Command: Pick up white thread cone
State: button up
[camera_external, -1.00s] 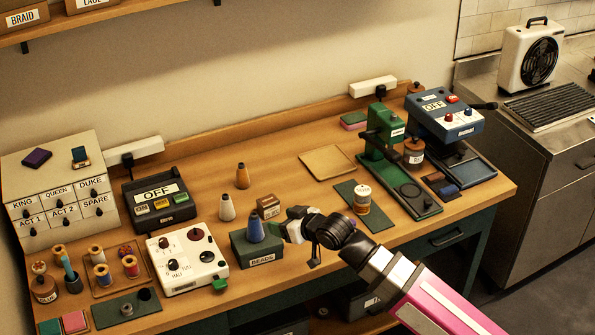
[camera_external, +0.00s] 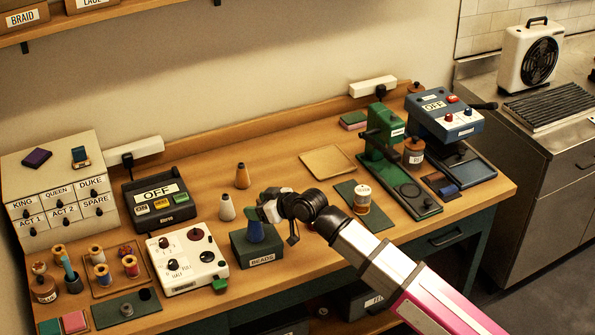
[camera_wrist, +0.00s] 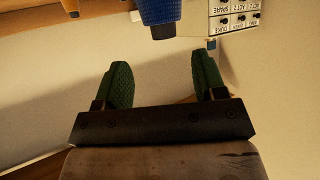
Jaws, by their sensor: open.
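The white thread cone (camera_external: 227,208) stands upright on the table, left of the green BEADS box (camera_external: 262,256), in the external view. I cannot make it out in the wrist view. My gripper (camera_external: 264,207) is right of the white cone, by the top of the blue cone (camera_external: 255,232) standing on that box, and partly covers it. In the wrist view my gripper (camera_wrist: 162,62) has its green-padded fingers spread apart with nothing between them. The blue cone (camera_wrist: 158,12) shows beyond the fingertips at the top edge.
An orange cone (camera_external: 242,176) stands behind the white cone. A dark OFF box (camera_external: 160,205) and a white dial box (camera_external: 188,262) stand to the left. The tabletop (camera_external: 285,165) farther back is clear.

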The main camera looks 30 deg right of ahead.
aim_at(226, 195)
jog(key=w+a+f+n+g+y, duration=0.1)
jog(key=w, duration=0.7)
jog(key=w+a+f+n+y, duration=0.1)
jog(key=w+y, duration=0.1)
jog(key=w, duration=0.7)
jog(key=shift+n+g, duration=0.3)
jog(key=f, duration=0.6)
jog(key=shift+s+d+f, duration=0.15)
jog(key=shift+d+f, duration=0.05)
jog(key=shift+d, duration=0.05)
jog(key=x, duration=0.3)
jog(key=shift+f, duration=0.25)
jog(key=shift+c, duration=0.3)
jog(key=c, duration=1)
